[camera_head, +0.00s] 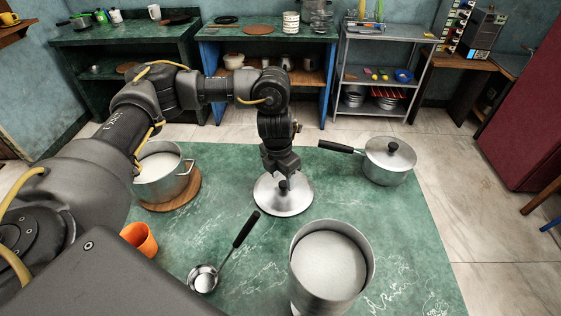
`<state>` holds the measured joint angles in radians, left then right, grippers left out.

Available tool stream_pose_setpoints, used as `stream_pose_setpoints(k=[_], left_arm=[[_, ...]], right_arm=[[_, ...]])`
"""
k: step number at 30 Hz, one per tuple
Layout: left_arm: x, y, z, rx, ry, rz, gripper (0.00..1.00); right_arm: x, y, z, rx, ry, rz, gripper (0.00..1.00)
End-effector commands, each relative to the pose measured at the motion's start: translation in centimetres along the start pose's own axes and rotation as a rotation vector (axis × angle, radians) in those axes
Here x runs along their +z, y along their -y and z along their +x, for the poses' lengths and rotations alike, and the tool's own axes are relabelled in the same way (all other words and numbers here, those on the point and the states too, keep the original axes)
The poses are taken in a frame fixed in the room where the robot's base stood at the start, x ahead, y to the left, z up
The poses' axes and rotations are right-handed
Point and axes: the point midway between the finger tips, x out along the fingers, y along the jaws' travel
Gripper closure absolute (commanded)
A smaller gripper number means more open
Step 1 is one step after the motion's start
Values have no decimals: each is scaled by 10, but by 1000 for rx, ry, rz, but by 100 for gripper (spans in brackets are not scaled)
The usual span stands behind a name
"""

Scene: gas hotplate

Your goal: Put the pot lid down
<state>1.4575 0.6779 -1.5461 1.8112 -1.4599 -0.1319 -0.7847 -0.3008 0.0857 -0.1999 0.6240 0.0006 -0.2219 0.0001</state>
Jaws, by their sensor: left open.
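The pot lid (297,200) is a round silver disc with a dark knob (282,186). It appears to lie flat on the green table (240,285). My left gripper (282,178) points down right over the knob, its jaws open. Whether the fingers touch the knob is hard to tell. An open silver pot (184,186) stands on a round wooden board (165,205) to the left, partly behind my left arm. My right gripper is not in view.
A lidded saucepan (388,172) stands at the right, its black handle pointing left. A tall pot (310,294) stands at the front. A ladle (205,277) and an orange cup (140,238) lie at front left. Shelves (378,116) stand behind.

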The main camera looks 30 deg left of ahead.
Motion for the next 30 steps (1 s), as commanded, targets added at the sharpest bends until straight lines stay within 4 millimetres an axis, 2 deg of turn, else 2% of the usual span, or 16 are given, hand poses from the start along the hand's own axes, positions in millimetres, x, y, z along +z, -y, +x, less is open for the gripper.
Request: stream_pose_setpoints(k=[3,9,15,20,30], left_arm=[[2,-1,-27,3,7,2,51],[1,-1,-68,3,5,0,51],[0,0,-95,2,2,0,51],[0,0,-102,1,0,-1,51],[0,0,-103,0,-1,-1,51]], right_arm=[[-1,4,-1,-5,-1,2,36],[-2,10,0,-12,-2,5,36],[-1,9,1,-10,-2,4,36],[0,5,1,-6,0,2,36],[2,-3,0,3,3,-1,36]])
